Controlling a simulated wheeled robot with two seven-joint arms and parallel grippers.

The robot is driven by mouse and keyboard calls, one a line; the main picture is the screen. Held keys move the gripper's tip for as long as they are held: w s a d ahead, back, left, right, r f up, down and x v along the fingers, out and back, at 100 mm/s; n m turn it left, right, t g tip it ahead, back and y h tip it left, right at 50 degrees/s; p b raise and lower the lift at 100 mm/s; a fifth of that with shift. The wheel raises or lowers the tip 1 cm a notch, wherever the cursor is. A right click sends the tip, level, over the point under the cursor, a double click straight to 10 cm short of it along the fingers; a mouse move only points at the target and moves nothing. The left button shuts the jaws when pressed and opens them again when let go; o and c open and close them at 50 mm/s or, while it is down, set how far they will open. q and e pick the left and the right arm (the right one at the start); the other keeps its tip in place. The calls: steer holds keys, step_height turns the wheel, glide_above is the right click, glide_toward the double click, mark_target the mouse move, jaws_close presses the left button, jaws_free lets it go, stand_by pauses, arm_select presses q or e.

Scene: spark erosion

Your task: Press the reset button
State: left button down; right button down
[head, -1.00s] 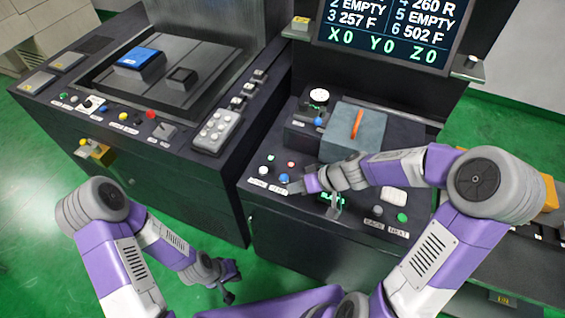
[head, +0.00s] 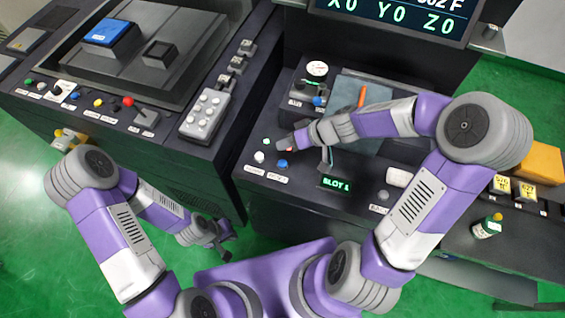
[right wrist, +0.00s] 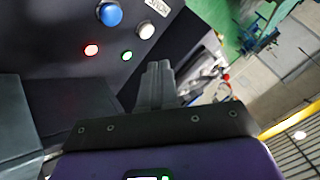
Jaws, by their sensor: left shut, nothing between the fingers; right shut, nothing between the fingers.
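The blue button (head: 282,163) is on the front left of the dark control panel, above a small label that appears to read RESET. A white button (head: 259,157) is just left of it. My right gripper (head: 281,146) is shut and empty, over the panel just behind the blue button, near the small red light. In the right wrist view the shut fingers (right wrist: 158,72) appear apart from the blue button (right wrist: 110,14), the white button (right wrist: 146,31), the red light (right wrist: 91,50) and the green light (right wrist: 126,56). My left gripper (head: 228,252) is shut and empty, low in front of the machines.
A grey block with an orange handle (head: 362,97) stands behind my right forearm. A gauge (head: 317,70) is at the panel's back left. A lit green display (head: 336,184) and a white knob (head: 398,177) lie to the right. A bottle (head: 488,227) stands at far right.

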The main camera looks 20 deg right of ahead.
mark_target(286, 163)
step_height(286, 163, down, 7)
steer(key=b, duration=0.5)
steer(key=shift+f+b, duration=0.3)
steer(key=shift+b, duration=0.2)
stand_by(1.4)
steer(key=shift+f+b, duration=0.4)
steer(key=shift+b, duration=0.35)
steer(key=shift+f+b, duration=0.45)
steer(key=shift+b, duration=0.2)
stand_by(0.5)
steer(key=shift+r+p, duration=0.45)
steer(key=shift+r, duration=0.45)
steer(key=shift+r, duration=0.1)
